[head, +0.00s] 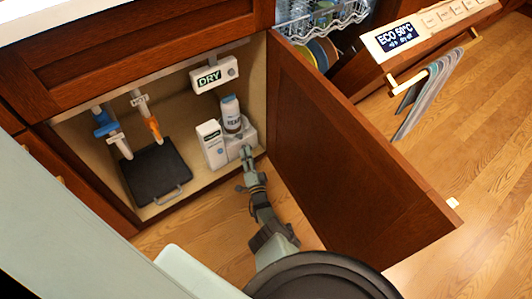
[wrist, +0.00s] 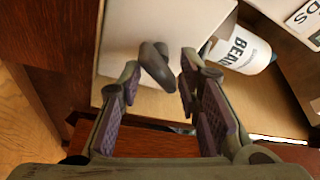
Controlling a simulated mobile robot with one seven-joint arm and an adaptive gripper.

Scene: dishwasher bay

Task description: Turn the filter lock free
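In the wrist view, a dark grey lever-like knob (wrist: 152,60), which looks like the filter lock, sticks out from a white housing (wrist: 135,28). My gripper (wrist: 159,74) is open, with one finger on each side of the knob. Small gaps show between the knob and both fingers, so I see no grip on it. In the head view, my gripper (head: 247,155) is at the front of the white housing (head: 247,133) inside the open cabinet. The knob is hidden or too small to make out there.
A labelled white bottle (head: 231,112) stands at the housing, beside a white box (head: 212,144). A DRY unit (head: 214,76), an orange valve handle (head: 154,127), a blue valve (head: 104,123) and a black tray (head: 157,173) are nearby. The open cabinet door (head: 345,150) bounds my right.

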